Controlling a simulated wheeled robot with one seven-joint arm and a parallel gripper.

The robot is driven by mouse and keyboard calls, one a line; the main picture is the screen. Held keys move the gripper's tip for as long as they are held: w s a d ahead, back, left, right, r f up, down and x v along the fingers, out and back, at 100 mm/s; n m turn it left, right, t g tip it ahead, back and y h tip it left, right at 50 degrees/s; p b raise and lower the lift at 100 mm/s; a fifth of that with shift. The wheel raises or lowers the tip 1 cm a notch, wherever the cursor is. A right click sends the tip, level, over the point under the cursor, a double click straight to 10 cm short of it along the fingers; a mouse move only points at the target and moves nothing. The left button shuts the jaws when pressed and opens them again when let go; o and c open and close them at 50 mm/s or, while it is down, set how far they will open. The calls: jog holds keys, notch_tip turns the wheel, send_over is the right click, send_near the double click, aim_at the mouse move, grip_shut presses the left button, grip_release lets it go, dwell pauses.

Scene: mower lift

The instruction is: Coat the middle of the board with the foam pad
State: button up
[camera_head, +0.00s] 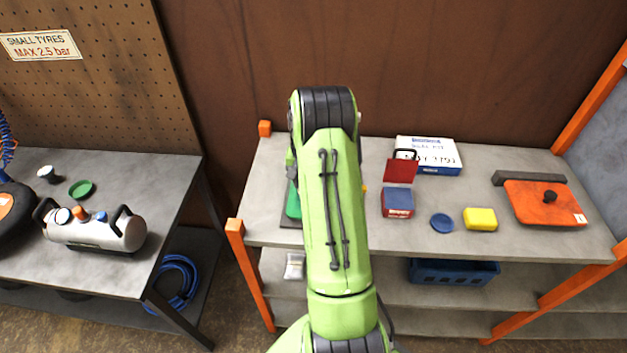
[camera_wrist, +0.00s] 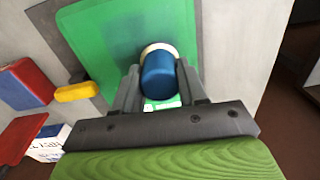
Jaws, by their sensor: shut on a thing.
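The green board (camera_wrist: 105,35) lies on a dark grey base (camera_wrist: 45,14) in the wrist view; a darker green patch shows on its middle, beside the pad. My gripper (camera_wrist: 158,82) is shut on the blue grip of the foam pad (camera_wrist: 160,72). The pad's cream foam edge shows at its far end, over the board; whether it touches the board is hard to tell. In the head view, only the left edge of the board (camera_head: 293,203) shows past my green arm, which hides my gripper and the pad.
Right of the board in the head view are a red-and-blue tin (camera_head: 397,203), a red panel (camera_head: 401,171), a white-and-blue box (camera_head: 428,153), a blue disc (camera_head: 441,223), a yellow block (camera_head: 480,219) and an orange plate (camera_head: 545,204). A yellow piece (camera_wrist: 76,91) lies at the board's edge.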

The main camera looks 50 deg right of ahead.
jog(key=shift+w+a, duration=0.8)
jog(key=shift+w, duration=0.25)
jog(key=shift+w+d+p, duration=0.45)
jog(key=shift+w+d, duration=0.05)
jog(key=shift+d, duration=0.25)
jog(key=shift+w+d, duration=0.25)
jog(key=shift+d, duration=0.05)
jog(key=shift+s+d+f+b, duration=0.1)
jog(key=shift+s+d+b, duration=0.15)
jog(key=shift+s+d, duration=0.55)
jog(key=shift+s+d+b, duration=0.2)
jog(key=shift+s+d, duration=0.25)
jog(key=shift+s, duration=0.5)
jog(key=shift+s+d, duration=0.65)
jog(key=shift+s, duration=0.2)
jog(key=shift+s+d, duration=0.65)
jog(key=shift+s, duration=0.2)
notch_tip(320, 180, up, 6)
jog(key=p, duration=0.3)
jog(key=shift+r+p, duration=0.2)
jog(key=shift+p, duration=0.2)
notch_tip(320, 180, up, 3)
jog(key=shift+p, duration=1)
